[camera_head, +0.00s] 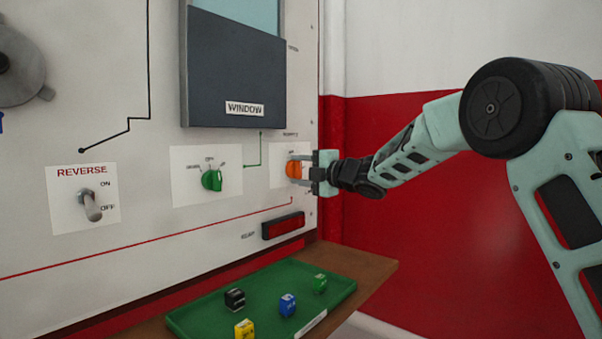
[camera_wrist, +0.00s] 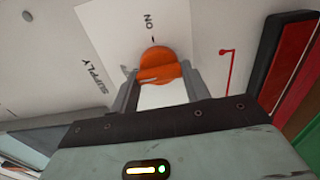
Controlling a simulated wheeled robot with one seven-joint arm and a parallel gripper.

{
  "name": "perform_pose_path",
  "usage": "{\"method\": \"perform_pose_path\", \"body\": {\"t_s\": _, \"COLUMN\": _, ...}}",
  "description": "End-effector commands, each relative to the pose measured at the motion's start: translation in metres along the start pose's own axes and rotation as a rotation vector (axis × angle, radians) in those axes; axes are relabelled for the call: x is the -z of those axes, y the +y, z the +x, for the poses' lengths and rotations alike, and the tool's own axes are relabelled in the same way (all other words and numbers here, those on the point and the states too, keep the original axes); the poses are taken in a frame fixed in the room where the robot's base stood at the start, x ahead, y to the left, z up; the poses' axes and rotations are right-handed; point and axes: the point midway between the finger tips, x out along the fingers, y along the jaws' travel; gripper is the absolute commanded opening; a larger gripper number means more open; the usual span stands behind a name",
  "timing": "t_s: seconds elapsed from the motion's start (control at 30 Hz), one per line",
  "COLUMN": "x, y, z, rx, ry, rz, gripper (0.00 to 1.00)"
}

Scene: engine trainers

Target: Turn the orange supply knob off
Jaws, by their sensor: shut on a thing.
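The orange supply knob (camera_head: 294,168) sits on a white label plate at the right edge of the panel. In the wrist view the knob (camera_wrist: 157,66) shows up close, with the words SUPPLY and ON printed beside it and a small mark between ON and the knob. My gripper (camera_head: 305,170) reaches the knob from the right. In the wrist view its two fingers (camera_wrist: 158,85) stand on either side of the knob's grip bar, shut on it. The fingers partly hide the plate, so other printing on it cannot be read.
A green knob (camera_head: 211,180) and a REVERSE toggle switch (camera_head: 91,206) are to the left on the panel. A red lamp (camera_head: 283,226) is below the supply knob. A green tray (camera_head: 194,326) with several small coloured blocks stands on a wooden shelf (camera_head: 372,266) underneath.

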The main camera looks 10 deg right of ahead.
Motion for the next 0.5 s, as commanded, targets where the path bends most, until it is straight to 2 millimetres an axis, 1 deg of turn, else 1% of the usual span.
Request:
{"method": "perform_pose_path", "body": {"t_s": 0.17, "x": 0.0003, "y": -0.0006, "z": 0.0001, "rx": 0.002, "ry": 0.001, "rz": -0.002, "gripper": 0.24}}
{"method": "perform_pose_path", "body": {"t_s": 0.2, "x": 0.0003, "y": -0.0006, "z": 0.0001, "rx": 0.002, "ry": 0.001, "rz": -0.002, "gripper": 0.52}}
{"method": "perform_pose_path", "body": {"t_s": 0.27, "x": 0.0003, "y": -0.0006, "z": 0.0001, "rx": 0.001, "ry": 0.001, "rz": -0.002, "gripper": 0.68}}
{"method": "perform_pose_path", "body": {"t_s": 0.5, "x": 0.0001, "y": -0.0004, "z": 0.0000, "rx": 0.001, "ry": 0.000, "rz": -0.001, "gripper": 0.68}}
